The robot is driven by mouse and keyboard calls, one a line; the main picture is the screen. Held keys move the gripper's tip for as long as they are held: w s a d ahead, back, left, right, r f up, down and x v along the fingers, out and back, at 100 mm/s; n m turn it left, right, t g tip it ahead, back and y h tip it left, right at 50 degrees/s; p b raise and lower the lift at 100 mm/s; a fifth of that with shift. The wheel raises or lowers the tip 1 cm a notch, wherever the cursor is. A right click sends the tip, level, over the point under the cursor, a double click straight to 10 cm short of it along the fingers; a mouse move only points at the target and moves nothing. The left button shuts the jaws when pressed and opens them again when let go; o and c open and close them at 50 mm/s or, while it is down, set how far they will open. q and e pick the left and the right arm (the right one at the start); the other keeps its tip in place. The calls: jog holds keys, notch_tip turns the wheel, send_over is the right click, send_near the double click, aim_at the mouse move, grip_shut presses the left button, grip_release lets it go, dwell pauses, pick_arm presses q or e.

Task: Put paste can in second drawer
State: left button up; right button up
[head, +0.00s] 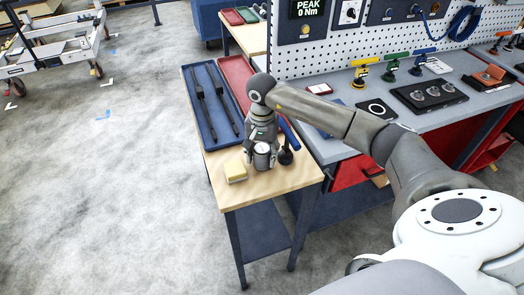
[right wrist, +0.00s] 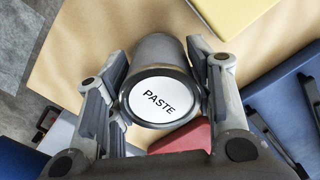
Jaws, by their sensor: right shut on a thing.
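The paste can (head: 262,157) is a small dark can with a white lid. The right wrist view shows its lid lettered PASTE (right wrist: 160,100). My right gripper (head: 262,150) is shut on the can, with a finger on each side (right wrist: 163,98). The can is at the near part of the wooden side table (head: 285,182); I cannot tell if it touches the top. Red drawer fronts (head: 350,172) show under the grey workbench, partly hidden by my right arm. I cannot tell which is the second drawer. My left gripper is not in view.
A yellow sponge (head: 235,172) lies left of the can, and a dark round-based object (head: 286,156) stands close at its right. A blue tray (head: 210,105) with two dark tools and a red tray (head: 236,78) lie behind.

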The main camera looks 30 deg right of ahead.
jog(key=shift+f, duration=0.2)
jog(key=shift+f, duration=0.1)
jog(key=shift+f+b, duration=0.15)
jog(key=shift+b, duration=0.15)
jog(key=o, duration=1)
jog(key=shift+c, duration=0.2)
